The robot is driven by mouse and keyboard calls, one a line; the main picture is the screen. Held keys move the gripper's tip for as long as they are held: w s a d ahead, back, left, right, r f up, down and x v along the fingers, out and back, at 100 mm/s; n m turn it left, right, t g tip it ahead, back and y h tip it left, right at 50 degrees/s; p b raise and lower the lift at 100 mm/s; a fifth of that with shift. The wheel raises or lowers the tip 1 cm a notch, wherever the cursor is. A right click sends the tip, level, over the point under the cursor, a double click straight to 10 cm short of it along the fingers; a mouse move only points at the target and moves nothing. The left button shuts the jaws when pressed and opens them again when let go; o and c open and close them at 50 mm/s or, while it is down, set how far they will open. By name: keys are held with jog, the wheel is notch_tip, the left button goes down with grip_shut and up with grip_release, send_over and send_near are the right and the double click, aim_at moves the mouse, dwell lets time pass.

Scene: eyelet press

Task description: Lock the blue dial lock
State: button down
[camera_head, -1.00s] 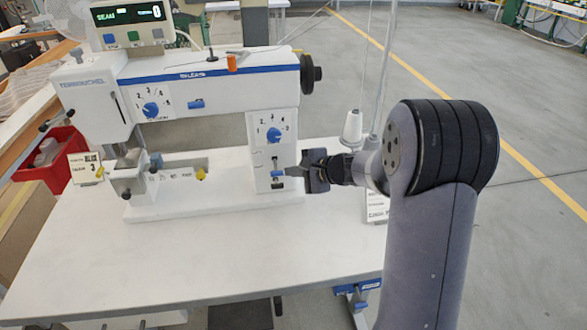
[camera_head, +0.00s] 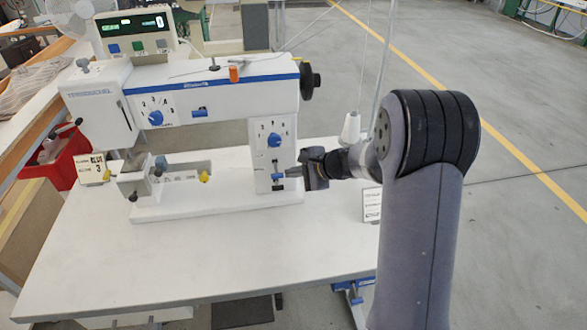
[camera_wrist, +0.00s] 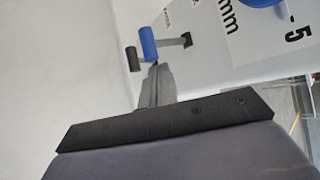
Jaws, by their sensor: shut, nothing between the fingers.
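A small blue lock lever (camera_head: 278,176) sits low on the machine's right column, below a blue numbered dial (camera_head: 274,140). In the wrist view the lever is a blue cylinder (camera_wrist: 148,43) beside a dark slotted piece, with the dial's blue edge (camera_wrist: 262,3) at the top right. My gripper (camera_head: 289,177) is shut and empty, just right of the lever in the head view. In the wrist view its fingertips (camera_wrist: 155,73) point at the lever's lower end, close to it. I cannot tell whether they touch.
Another dial (camera_head: 155,118) and blue lever (camera_head: 199,112) are on the machine's upper arm. A thread cone (camera_head: 350,127) stands behind my wrist. The white table (camera_head: 200,250) is clear in front. A red bin (camera_head: 62,160) is at the left.

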jog(key=r+g+p, duration=0.1)
jog(key=p, duration=0.3)
jog(key=shift+r+m, duration=0.15)
jog(key=shift+m, duration=0.15)
jog(key=shift+g+p, duration=0.4)
jog(key=shift+w+r, duration=0.1)
jog(key=shift+r, duration=0.35)
dwell(0.7)
dwell(0.9)
jog(key=shift+w+r+p, duration=0.1)
jog(key=shift+r+p, duration=0.2)
jog(key=shift+r, duration=0.6)
